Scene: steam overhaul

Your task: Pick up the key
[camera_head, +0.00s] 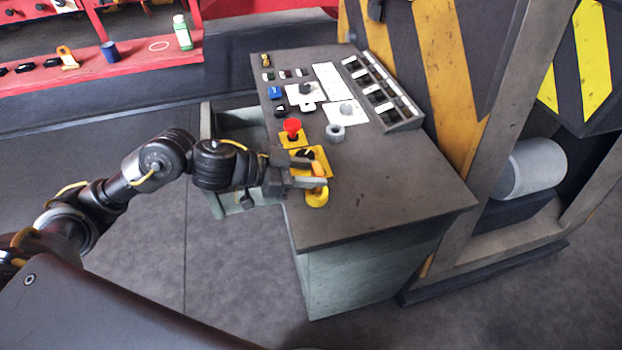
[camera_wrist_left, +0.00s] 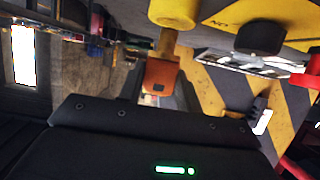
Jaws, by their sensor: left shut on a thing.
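The key shows as an orange block (camera_wrist_left: 160,75) on a short brass-coloured shaft in the left wrist view. The shaft meets a rounded yellow piece (camera_wrist_left: 175,12) at the top; I cannot tell whether they are joined. In the head view, the key's orange part (camera_head: 319,170) is between the fingers of my left gripper (camera_head: 318,174), which is shut on it. The yellow round piece (camera_head: 317,197) shows just below, at the console's left edge. The fingers hide part of the key. My right gripper is not in view.
The console (camera_head: 390,190) has a red mushroom button (camera_head: 292,126), a grey ring (camera_head: 335,132), and several switches. An open drawer (camera_head: 240,122) projects on its left. A red shelf (camera_head: 100,66) with a green-white bottle (camera_head: 182,32) stands behind. The console's front right top is clear.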

